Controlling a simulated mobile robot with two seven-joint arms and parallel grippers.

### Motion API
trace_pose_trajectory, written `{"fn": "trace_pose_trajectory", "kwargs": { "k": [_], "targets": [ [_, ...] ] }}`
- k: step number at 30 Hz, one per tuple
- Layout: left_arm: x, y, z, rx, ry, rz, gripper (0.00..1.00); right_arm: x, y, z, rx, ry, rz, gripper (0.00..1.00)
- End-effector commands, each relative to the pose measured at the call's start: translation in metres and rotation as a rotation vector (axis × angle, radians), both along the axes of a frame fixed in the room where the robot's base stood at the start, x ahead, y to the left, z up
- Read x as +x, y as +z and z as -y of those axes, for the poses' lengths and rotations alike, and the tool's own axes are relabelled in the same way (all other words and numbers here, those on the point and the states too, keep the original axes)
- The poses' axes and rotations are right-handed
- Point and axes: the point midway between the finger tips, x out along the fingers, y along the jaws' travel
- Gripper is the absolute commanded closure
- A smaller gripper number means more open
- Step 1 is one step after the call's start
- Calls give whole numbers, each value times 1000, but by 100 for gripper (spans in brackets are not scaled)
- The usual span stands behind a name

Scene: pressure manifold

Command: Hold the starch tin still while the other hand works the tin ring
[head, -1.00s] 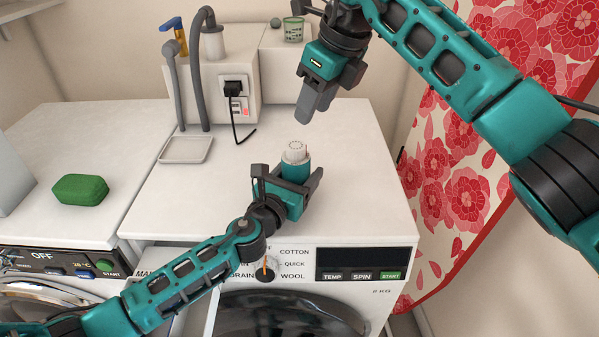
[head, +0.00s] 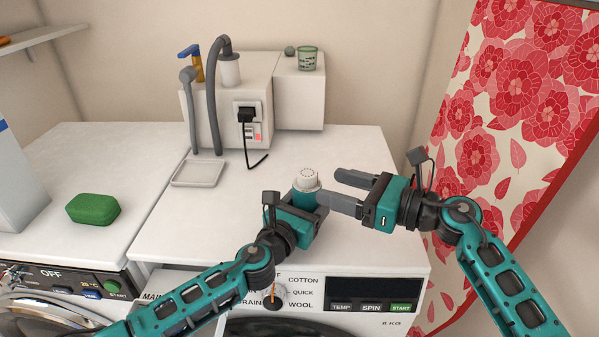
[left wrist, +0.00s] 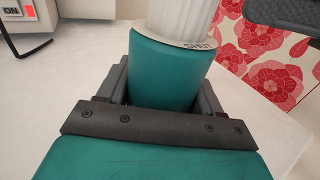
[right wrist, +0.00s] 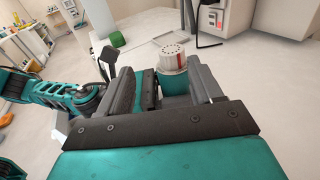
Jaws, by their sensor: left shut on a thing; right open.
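The starch tin (head: 305,198) is a teal can standing upright on the right-hand washer top, near its front. Its top is a pale ribbed ring (head: 307,179). In the left wrist view the ring's flat collar (left wrist: 188,41) carries lettering that seems to read "SHUT". A red mark shows on the ring in the right wrist view (right wrist: 172,54). My left gripper (head: 304,212) is shut on the tin's teal body from the front. My right gripper (head: 332,188) is open and empty, low at the tin's right side, with its fingers pointing left towards it. Whether a finger touches the tin is unclear.
A white box unit (head: 255,130) with a plug, cable and grey hose stands behind. A shallow tray (head: 197,174) lies back left. A green soap block (head: 93,209) is on the left machine. A red floral curtain (head: 520,130) hangs at right. The top behind the tin is clear.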

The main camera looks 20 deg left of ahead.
Motion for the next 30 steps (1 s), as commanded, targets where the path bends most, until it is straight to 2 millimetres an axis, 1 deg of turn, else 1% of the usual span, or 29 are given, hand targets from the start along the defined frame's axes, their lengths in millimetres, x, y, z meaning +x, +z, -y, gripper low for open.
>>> {"fn": "trace_pose_trajectory", "kwargs": {
  "k": [1, 5, 7, 9, 11, 14, 19, 24, 30],
  "targets": [
    [0, 0, 0, 0, -1, -1, 68, -1, -6, 8, 22, -30, 6, 35],
    [0, 0, 0, 0, -1, 0, 68, 0, -12, 21, 57, -85, 26, 35],
    [0, 0, 0, 0, -1, 0, 68, 1, -13, 22, 65, -100, 32, 35],
    [0, 0, 0, 0, -1, 0, 68, 3, -13, 20, 70, -105, 35, 35],
    [0, 0, 0, 0, -1, 0, 68, 5, -13, 13, 72, -106, 35, 35],
    [0, 0, 0, 0, -1, 0, 68, 9, -13, -3, 71, -105, 35, 35],
    [0, 0, 0, 0, 0, 0, 68, 20, -12, -38, 69, -102, 33, 35],
    [0, 0, 0, 0, 0, 0, 68, 29, -13, -66, 68, -103, 31, 35],
    [0, 0, 0, 0, 0, 0, 68, 35, -14, -83, 67, -105, 33, 35]
  ]
}}
